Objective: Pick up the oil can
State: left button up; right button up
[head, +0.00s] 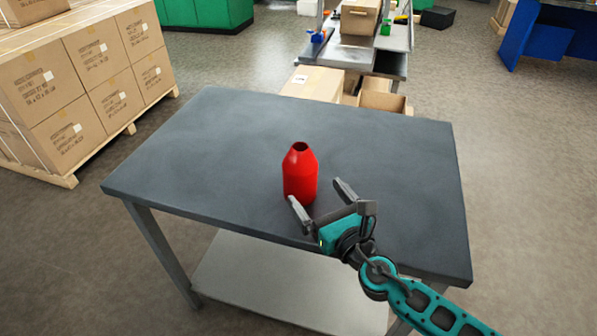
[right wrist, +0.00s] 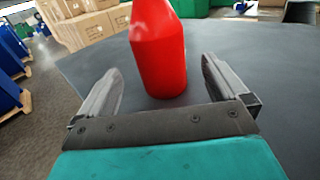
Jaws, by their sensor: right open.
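The oil can is a red, bottle-shaped can (head: 300,178) with a tapered top and a dark opening. It stands upright on the dark grey table (head: 200,150), toward the front middle. My right gripper (head: 318,196) is open and empty, close in front of the can and slightly to its right. In the right wrist view the can (right wrist: 160,60) stands just beyond and between the two fingers (right wrist: 162,90), apart from both; its top is cut off by the frame. My left gripper is not in view.
The rest of the tabletop is clear. The table has a lower shelf (head: 280,290). A pallet of cardboard boxes (head: 80,80) stands at the left. A bench with boxes (head: 375,60) stands behind the table. Blue furniture (head: 545,40) is at the back right.

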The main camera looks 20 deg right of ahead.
aim_at(300, 174)
jog(key=w, duration=0.2)
jog(key=w+a, duration=0.1)
jog(key=w, duration=0.5)
jog(key=shift+a+f, duration=0.15)
jog(key=shift+a, duration=0.15)
jog(key=shift+c, duration=0.4)
jog(key=c, duration=0.9)
jog(key=shift+c, duration=0.4)
